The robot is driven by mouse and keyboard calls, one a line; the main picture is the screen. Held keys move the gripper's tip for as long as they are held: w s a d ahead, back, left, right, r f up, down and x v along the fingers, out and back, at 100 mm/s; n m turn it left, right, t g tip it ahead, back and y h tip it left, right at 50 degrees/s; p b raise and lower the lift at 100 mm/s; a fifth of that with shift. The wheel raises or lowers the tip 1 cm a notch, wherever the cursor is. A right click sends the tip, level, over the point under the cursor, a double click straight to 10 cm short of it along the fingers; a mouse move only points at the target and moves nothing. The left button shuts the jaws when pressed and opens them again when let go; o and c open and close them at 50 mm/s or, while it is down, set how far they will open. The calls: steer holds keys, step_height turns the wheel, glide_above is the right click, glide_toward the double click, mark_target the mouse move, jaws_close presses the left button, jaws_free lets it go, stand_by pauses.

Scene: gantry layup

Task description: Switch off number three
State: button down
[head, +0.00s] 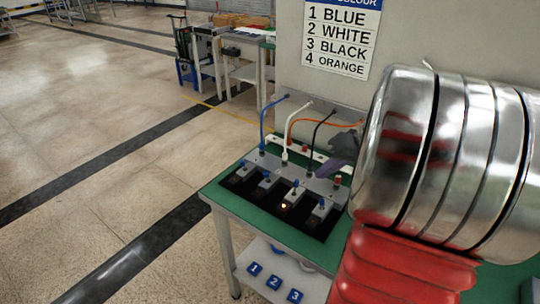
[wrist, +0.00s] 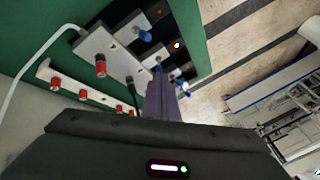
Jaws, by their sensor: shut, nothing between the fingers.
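In the head view a black switch panel (head: 263,206) lies on a green-topped table. It has a row of grey units with blue levers. The third blue lever from the left (head: 295,184) stands in front of the plug of the black cable (head: 318,130). A lit amber lamp (head: 284,206) shows below that lever, and a lit lamp also shows in the wrist view (wrist: 177,45). My gripper (head: 322,171) is shut and empty, its purple fingers just right of the black plug. In the wrist view my fingertips (wrist: 159,76) are close to a blue lever (wrist: 158,68); contact is unclear.
A sign (head: 342,38) lists 1 blue, 2 white, 3 black, 4 orange. Blue (head: 263,123), white (head: 291,120) and orange (head: 330,122) cables rise behind the panel. Numbered blue tags (head: 274,282) lie on the lower shelf. Open floor lies left.

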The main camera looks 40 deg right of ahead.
mark_target(295, 186)
steer(key=s+d+f+t, duration=0.1)
steer(key=s+d, duration=0.1)
steer(key=d, duration=0.3)
steer(key=shift+d+m, duration=0.3)
steer(key=shift+d, duration=0.05)
steer(key=shift+f, duration=0.15)
steer(key=x, duration=1)
steer(key=w+a, duration=0.1)
steer(key=a, duration=0.1)
steer(key=shift+w+a+r, duration=0.3)
steer(key=shift+w, duration=0.05)
steer(key=shift+w+a, duration=0.2)
steer(key=shift+a, duration=0.2)
steer(key=shift+d, duration=0.15)
steer(key=shift+s+r, duration=0.1)
